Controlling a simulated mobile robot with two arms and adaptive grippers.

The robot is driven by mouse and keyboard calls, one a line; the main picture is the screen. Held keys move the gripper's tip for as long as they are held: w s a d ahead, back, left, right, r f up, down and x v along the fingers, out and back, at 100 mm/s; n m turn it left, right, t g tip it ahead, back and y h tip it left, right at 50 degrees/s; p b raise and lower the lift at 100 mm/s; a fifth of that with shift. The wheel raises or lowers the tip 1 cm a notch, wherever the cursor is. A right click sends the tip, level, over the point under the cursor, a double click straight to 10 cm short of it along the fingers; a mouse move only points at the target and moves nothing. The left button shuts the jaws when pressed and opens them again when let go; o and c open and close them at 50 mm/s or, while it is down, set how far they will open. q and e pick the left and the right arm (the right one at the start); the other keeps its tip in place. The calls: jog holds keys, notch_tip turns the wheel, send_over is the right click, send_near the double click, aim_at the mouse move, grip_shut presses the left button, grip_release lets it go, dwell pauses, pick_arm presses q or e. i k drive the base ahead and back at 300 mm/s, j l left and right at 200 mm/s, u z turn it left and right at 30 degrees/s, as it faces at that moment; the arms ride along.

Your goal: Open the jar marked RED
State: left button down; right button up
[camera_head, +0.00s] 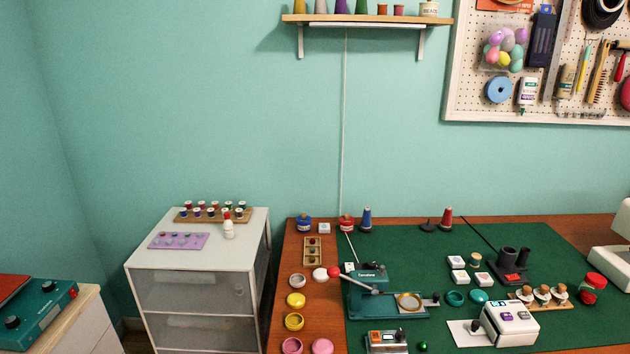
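No label reading RED can be made out at this size. A small red jar or pot (346,222) stands at the back left of the work table, beside a blue one (304,224). Another red jar (592,289), with a label too small to read, is at the right side of the table. Whether these are closed cannot be told for sure. Neither of my grippers is in view.
The wooden table (276,335) has a green mat (395,240) crowded with tools. Small open pots, such as a yellow one (294,321), line its left edge. A white drawer cabinet (195,290) stands left. A shelf (365,19) and pegboard (545,112) hang above.

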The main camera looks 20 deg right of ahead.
aim_at(588, 295)
jog(key=z, duration=2.25)
jog(key=i+l+u, duration=0.15)
jog(key=i+l, duration=0.15)
jog(key=i+l+u, duration=0.35)
jog(key=l, duration=0.4)
jog(key=i+l+u, duration=0.15)
jog(key=i+l, duration=0.2)
